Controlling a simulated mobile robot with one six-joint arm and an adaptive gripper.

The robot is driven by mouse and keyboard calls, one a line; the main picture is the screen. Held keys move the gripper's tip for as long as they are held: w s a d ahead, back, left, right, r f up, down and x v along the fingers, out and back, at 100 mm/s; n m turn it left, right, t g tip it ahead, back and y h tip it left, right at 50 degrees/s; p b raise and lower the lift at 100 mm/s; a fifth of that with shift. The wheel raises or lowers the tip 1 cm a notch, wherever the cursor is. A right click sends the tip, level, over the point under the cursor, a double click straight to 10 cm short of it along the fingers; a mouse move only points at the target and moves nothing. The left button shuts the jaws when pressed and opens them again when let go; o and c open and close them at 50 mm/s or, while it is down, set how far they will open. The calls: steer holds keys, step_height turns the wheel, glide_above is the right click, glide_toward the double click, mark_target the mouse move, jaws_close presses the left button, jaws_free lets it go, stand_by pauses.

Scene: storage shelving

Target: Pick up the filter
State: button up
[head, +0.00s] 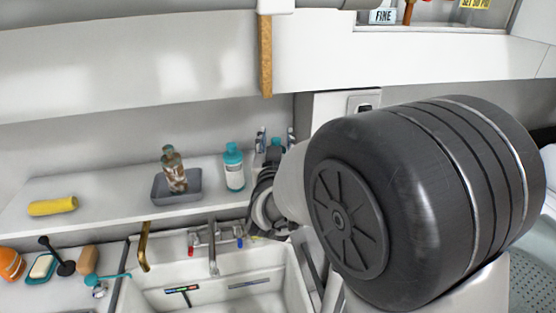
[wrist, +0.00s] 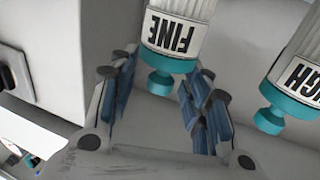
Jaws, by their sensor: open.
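In the wrist view a white canister with a teal cap, marked FINE and appearing upside down (wrist: 178,35), lies in line with the gap between my fingers. No clear contact shows. My gripper (wrist: 160,76) is open, with blue pads on both fingers. A second white and teal canister (wrist: 295,75), its label partly cut off, is to the right. In the head view my gripper (head: 272,158) is at the right end of the shelf, in front of a teal-capped bottle that it partly hides. No thing is plainly labelled as the filter.
A white and teal bottle (head: 234,170) stands left of my gripper on the white shelf (head: 110,195). A grey tray (head: 165,196) holds a brown bottle (head: 174,168). A yellow roll (head: 53,206) lies at left. The sink (head: 215,285) is below. A wall outlet (head: 365,102) is at right.

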steer(key=shift+s, duration=0.15)
steer(key=shift+c, duration=0.3)
jaws_close()
